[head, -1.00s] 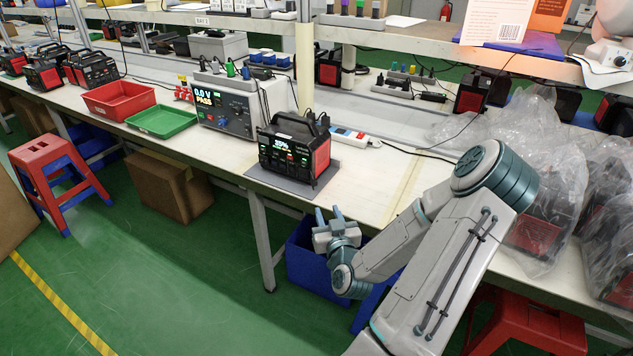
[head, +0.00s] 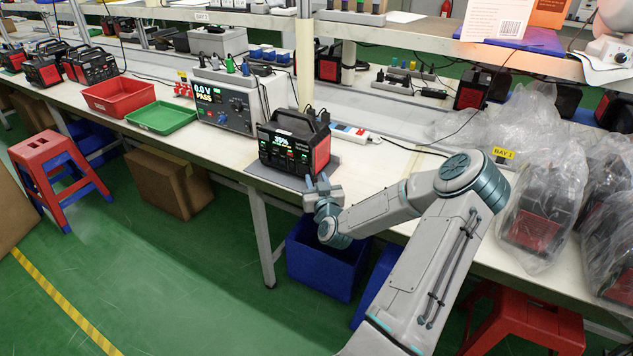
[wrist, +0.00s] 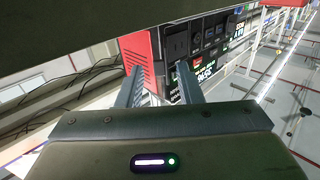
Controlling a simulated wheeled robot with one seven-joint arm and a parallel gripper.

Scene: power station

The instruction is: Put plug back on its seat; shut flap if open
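The black power station (head: 290,146) with red sides stands on a grey mat (head: 262,172) on the bench. Its front has a lit display and several sockets. In the wrist view its front (wrist: 205,50) and red side (wrist: 139,50) lie ahead of my gripper. My gripper (head: 321,184) is at the bench's front edge, just below and right of the station. In the wrist view my gripper (wrist: 158,70) shows two spread fingers with nothing held between them. Touching or apart from the station, I cannot tell. I cannot make out the plug, its seat or the flap's state.
A tester (head: 225,108) reading PASS, with coloured plugs on top, stands left of the station. A green tray (head: 162,118) and red bin (head: 118,97) are farther left. A white power strip (head: 352,133) lies behind right. Bagged units (head: 535,215) crowd the right bench end.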

